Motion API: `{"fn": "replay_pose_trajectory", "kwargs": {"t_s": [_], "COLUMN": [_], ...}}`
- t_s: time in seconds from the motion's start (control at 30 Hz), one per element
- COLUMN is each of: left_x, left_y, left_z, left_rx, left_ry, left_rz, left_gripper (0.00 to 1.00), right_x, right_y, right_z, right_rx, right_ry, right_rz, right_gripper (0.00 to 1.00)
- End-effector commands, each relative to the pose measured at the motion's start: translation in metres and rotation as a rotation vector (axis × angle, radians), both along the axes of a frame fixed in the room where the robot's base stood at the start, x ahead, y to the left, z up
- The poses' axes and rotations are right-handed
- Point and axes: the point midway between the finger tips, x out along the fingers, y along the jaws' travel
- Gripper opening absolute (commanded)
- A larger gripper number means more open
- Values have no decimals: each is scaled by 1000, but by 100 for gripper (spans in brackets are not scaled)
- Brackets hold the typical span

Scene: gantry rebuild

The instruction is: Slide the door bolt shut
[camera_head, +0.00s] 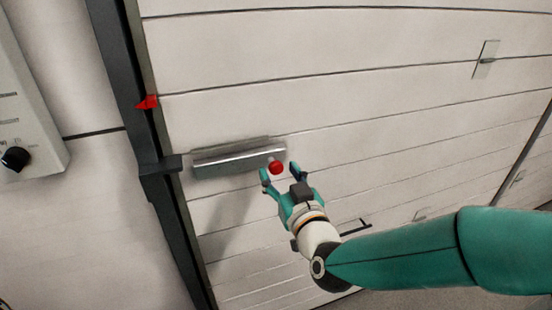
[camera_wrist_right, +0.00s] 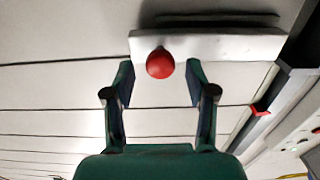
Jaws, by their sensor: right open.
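The door bolt (camera_head: 236,159) is a grey metal bar on the pale slatted door, with a round red knob (camera_head: 277,168) at its right end. A dark keeper bracket (camera_head: 168,165) on the door frame is just left of the bolt's left end. My right gripper (camera_head: 279,175) is open, with its fingers on either side of the red knob and not closed on it. In the right wrist view the knob (camera_wrist_right: 160,63) is between and just beyond the fingertips, in front of the bolt's pale housing (camera_wrist_right: 215,46). My left gripper is not in view.
A dark door frame post (camera_head: 130,85) runs down the left, with a red pointer (camera_head: 148,102) on it. A white control box with a black dial (camera_head: 15,159) is at the far left. A dark door handle (camera_head: 357,227) is below right, near my right arm.

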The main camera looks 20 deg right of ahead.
Motion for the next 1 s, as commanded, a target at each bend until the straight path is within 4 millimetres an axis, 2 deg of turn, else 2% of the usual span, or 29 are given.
{"fn": "replay_pose_trajectory", "kwargs": {"t_s": [0.1, 0.2, 0.57, 0.9, 1.0], "left_x": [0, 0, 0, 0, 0], "left_y": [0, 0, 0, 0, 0], "left_z": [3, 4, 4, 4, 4], "left_rx": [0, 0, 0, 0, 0], "left_ry": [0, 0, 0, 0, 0], "left_rz": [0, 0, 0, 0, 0], "left_gripper": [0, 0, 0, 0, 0], "right_x": [17, 25, 30, 29, 29], "right_y": [0, 1, 1, 1, 1], "right_z": [0, 0, 0, 0, 0], "right_rx": [0, 0, 0, -1, -1], "right_ry": [0, 0, 0, 0, 0], "right_rz": [-1, -1, 0, 0, 0], "right_gripper": [56, 56, 56, 1, 0]}}
